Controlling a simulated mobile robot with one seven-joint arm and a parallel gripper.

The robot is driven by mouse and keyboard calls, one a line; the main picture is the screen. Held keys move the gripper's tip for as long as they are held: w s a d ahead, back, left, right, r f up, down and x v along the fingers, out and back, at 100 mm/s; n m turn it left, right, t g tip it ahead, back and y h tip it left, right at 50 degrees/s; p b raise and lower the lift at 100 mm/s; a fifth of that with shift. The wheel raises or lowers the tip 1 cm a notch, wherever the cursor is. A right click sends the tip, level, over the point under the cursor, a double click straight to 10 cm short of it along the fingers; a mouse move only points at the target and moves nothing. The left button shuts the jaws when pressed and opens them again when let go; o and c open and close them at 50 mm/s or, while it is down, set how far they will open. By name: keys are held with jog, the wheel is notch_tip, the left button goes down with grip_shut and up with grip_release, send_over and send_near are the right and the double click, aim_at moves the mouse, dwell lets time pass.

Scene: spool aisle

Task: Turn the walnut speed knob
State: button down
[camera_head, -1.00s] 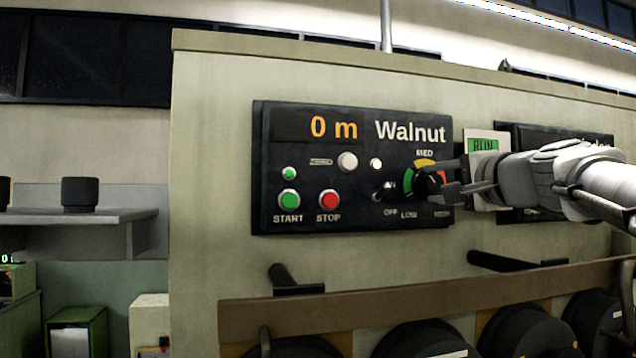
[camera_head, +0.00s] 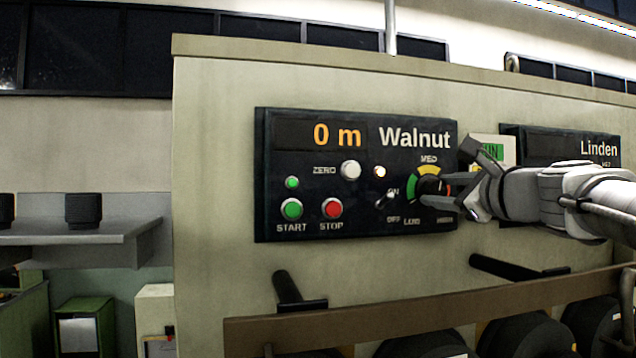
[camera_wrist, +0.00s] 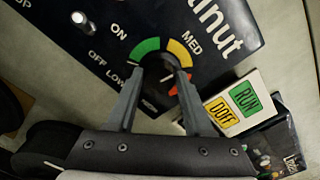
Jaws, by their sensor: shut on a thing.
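The walnut speed knob (camera_head: 431,187) is a dark round knob at the right of the black Walnut panel (camera_head: 330,222). A green, yellow and red arc with LOW and MED labels rings it. My gripper (camera_head: 436,189) reaches in from the right and is shut on the knob. In the wrist view, the knob (camera_wrist: 160,72) sits between the two grey fingers of my gripper (camera_wrist: 159,80). A pale pointer mark shows on the knob, pointing toward the lower right in that view. The fingers partly cover the knob and its scale.
An ON/OFF toggle (camera_head: 384,201) sits just left of the knob. START (camera_head: 291,209), STOP (camera_head: 332,208) and ZERO (camera_head: 350,170) buttons are farther left. A RUN/DOFF card (camera_wrist: 232,108) and the Linden panel (camera_head: 575,143) are to the right. Dark pegs (camera_head: 290,287) stick out below.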

jog(key=m+p, duration=0.4)
jog(key=m, duration=0.3)
jog(key=shift+r, duration=0.15)
jog(key=m+p, duration=0.2)
jog(key=m, duration=0.1)
jog(key=shift+d+m, duration=0.1)
jog(key=shift+m, duration=0.3)
jog(key=shift+m+p, duration=0.7)
jog(key=shift+m, duration=0.4)
jog(key=shift+f, duration=0.2)
jog(key=shift+c, duration=1.5)
grip_release()
jog(key=shift+s, duration=0.1)
jog(key=s+d+b, duration=0.1)
jog(key=s+d, duration=0.2)
jog(key=s, duration=1.4)
jog(key=shift+d, duration=0.2)
